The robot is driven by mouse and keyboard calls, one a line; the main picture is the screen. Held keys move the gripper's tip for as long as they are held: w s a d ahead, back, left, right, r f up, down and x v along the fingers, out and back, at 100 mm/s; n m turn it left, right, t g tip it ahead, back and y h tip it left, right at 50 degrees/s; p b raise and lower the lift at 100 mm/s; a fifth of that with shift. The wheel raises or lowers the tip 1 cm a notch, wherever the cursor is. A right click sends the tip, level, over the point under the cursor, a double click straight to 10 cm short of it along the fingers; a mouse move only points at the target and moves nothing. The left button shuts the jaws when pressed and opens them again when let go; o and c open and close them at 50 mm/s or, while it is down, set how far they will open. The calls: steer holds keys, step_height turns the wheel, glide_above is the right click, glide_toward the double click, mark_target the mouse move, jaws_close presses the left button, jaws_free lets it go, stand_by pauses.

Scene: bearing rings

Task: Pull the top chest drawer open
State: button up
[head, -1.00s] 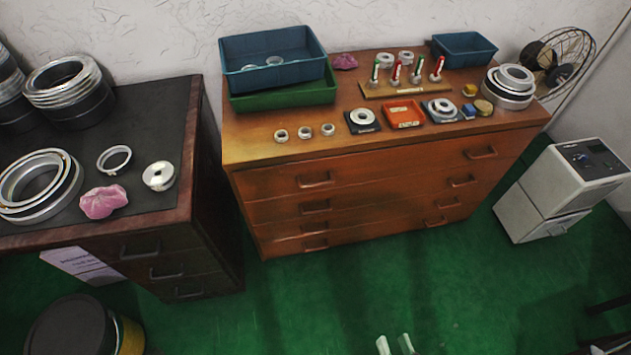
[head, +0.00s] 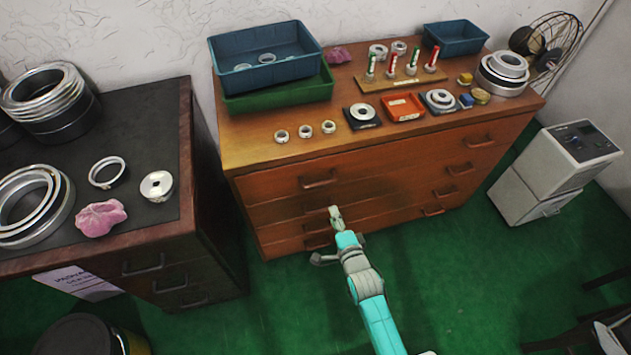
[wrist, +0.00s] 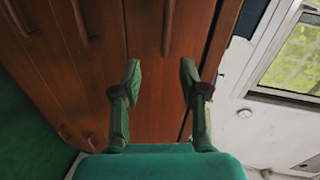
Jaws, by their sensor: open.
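The wooden chest's top drawer (head: 400,165) is shut flush with the front, with dark bar handles at its left (head: 319,181) and right (head: 479,142). My gripper (head: 335,211) is in front of the chest's left half, just below and right of the left handle in the head view. In the wrist view my gripper (wrist: 160,72) is open and empty, its two fingers apart and facing the brown drawer fronts. A dark handle (wrist: 168,28) lies ahead of the gap between the fingertips, apart from them.
Blue and green trays (head: 280,95), small rings and an orange-red tray (head: 403,107) stand on the chest top. A dark bench (head: 130,225) with metal rings stands close on the left. A grey cabinet (head: 555,170) stands at right. Green floor in front is mostly clear.

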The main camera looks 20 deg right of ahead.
steer(key=m, duration=0.1)
glide_toward(321, 185)
steer(key=w, duration=0.3)
steer(key=w+f, duration=0.1)
steer(key=w, duration=0.3)
steer(key=w+f, duration=0.1)
steer(key=w, duration=0.2)
steer(key=shift+w+f, duration=0.1)
steer(key=shift+w, duration=0.25)
jaws_close()
